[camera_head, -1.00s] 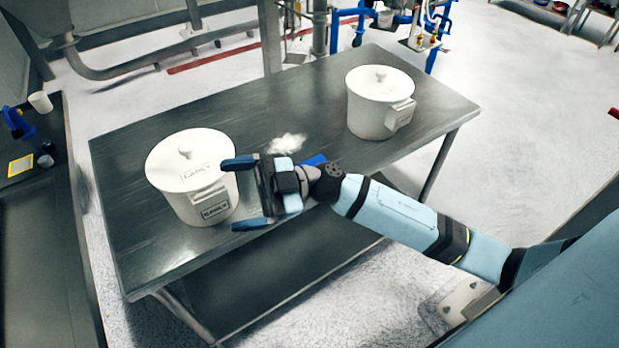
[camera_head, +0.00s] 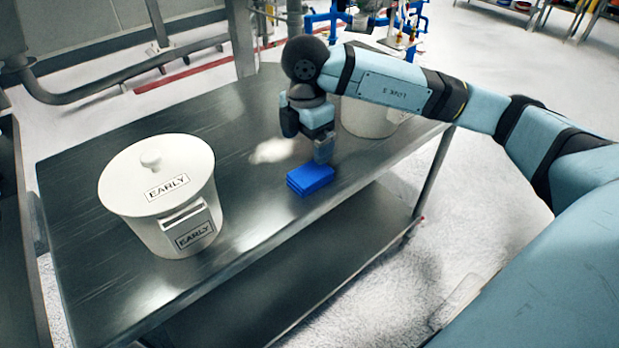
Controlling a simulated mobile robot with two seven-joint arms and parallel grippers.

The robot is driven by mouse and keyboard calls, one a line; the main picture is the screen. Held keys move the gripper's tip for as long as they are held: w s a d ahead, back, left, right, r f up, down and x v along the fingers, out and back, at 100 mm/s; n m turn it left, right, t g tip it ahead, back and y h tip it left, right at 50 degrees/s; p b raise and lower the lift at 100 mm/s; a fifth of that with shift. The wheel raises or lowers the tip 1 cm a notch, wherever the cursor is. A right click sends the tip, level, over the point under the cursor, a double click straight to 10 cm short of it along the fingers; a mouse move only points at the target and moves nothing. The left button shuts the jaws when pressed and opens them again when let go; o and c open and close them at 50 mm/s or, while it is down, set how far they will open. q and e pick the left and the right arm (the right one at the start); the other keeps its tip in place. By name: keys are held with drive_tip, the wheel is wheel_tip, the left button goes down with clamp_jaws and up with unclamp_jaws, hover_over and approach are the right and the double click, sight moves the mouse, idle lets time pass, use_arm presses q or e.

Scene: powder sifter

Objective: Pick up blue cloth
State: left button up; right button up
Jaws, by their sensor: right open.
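The blue cloth (camera_head: 310,179) lies folded in a small stack on the dark metal table (camera_head: 235,215), near its front edge. My right gripper (camera_head: 308,150) points down just above and behind the cloth. It is open with nothing between its fingers. One finger is close to the cloth's back edge; I cannot tell whether it touches. My left gripper is not in view.
A white lidded pot labelled EARLY (camera_head: 160,195) stands on the table's left part. A second white pot (camera_head: 368,118) stands behind my right arm, partly hidden. A patch of white powder (camera_head: 273,151) lies left of the gripper. The table between is clear.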

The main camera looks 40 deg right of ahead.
sight(308, 174)
wheel_tip(308, 174, down, 10)
drive_tip(key=shift+d+r+b, duration=0.15)
drive_tip(key=shift+r+b, duration=0.1)
drive_tip(key=shift+b, duration=0.1)
drive_tip(key=c, duration=1)
